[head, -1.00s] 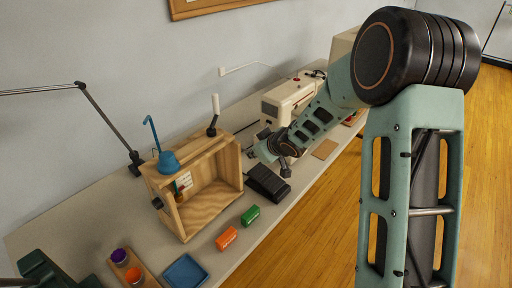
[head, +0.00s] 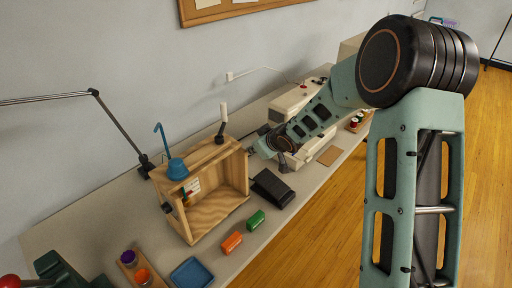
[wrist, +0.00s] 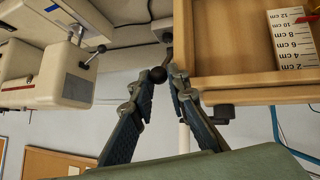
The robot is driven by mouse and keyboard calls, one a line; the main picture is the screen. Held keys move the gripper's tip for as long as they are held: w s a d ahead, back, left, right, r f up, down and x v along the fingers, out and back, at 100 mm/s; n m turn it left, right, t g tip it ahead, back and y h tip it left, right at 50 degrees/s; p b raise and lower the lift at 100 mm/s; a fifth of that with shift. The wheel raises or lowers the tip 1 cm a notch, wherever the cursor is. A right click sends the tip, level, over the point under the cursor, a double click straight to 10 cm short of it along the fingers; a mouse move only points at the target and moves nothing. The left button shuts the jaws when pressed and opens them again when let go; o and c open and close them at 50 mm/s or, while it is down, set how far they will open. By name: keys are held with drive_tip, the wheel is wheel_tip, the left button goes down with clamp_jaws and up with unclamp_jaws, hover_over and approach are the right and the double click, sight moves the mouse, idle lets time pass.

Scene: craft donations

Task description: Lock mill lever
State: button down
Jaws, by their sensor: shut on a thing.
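The wooden mill box (wrist: 262,95) is right beside the fingers. In the head view, the box (head: 213,217) stands on the table with a blue funnel (head: 177,168) and an upright white-handled crank (head: 224,112) on top. My forearm reaches to the box's right side and hides the knob and fingertips there.
A cream sewing machine (head: 292,100) stands behind my arm and also shows in the wrist view (wrist: 45,75). A black pedal (head: 272,187), a green block (head: 255,220), an orange block (head: 231,242) and a blue tray (head: 190,273) lie in front. A lamp arm (head: 120,125) stands at left.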

drive_tip(key=shift+w+a+r, duration=0.2)
drive_tip(key=shift+a+r, duration=0.1)
drive_tip(key=shift+r, duration=0.1)
drive_tip(key=c, duration=2)
unclamp_jaws()
drive_tip(key=shift+c, duration=0.2)
drive_tip(key=shift+o, duration=1)
drive_tip(key=shift+f, duration=0.15)
drive_tip(key=shift+d+f, duration=0.1)
drive_tip(key=v, duration=1.2)
